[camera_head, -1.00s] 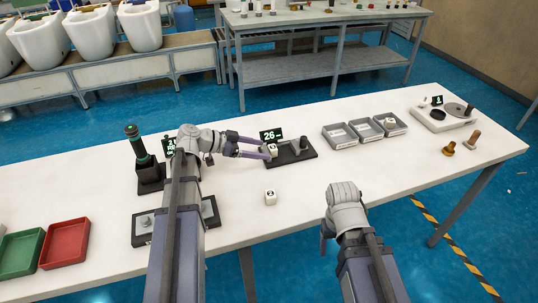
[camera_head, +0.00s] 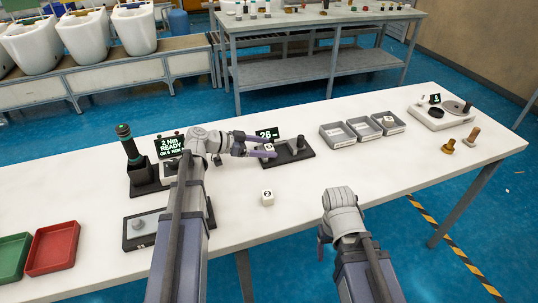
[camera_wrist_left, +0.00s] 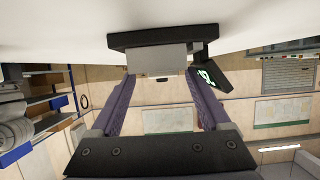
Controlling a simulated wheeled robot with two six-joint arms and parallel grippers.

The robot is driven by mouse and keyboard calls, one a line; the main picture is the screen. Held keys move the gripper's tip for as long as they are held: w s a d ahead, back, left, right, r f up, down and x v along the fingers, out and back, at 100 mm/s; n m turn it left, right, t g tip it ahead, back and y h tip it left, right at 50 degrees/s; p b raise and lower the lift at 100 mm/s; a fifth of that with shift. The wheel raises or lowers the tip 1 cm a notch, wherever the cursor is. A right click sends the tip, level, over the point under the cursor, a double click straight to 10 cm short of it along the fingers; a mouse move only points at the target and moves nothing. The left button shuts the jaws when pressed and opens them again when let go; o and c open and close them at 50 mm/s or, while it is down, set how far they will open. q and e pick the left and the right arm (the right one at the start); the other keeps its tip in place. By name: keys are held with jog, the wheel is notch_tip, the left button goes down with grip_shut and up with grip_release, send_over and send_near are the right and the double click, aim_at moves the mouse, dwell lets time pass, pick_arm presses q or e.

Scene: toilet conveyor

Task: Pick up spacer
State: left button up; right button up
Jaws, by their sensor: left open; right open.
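A small white numbered block, which looks like a spacer (camera_head: 268,147), sits on the dark gauge base by the "26" display. My left gripper (camera_head: 267,147) is open, with its purple fingers on either side of this block; contact cannot be made out. A second white block marked 2 (camera_head: 267,197) stands alone on the table in front. My right gripper (camera_head: 322,240) is open and empty near the front edge, its fingers mostly hidden.
Three grey trays (camera_head: 362,131) stand to the right, one holding a pale piece. Red (camera_head: 53,248) and green (camera_head: 12,256) trays lie at far left.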

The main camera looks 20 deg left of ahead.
pick_arm(q)
jog(key=shift+x, duration=1.1)
grip_shut()
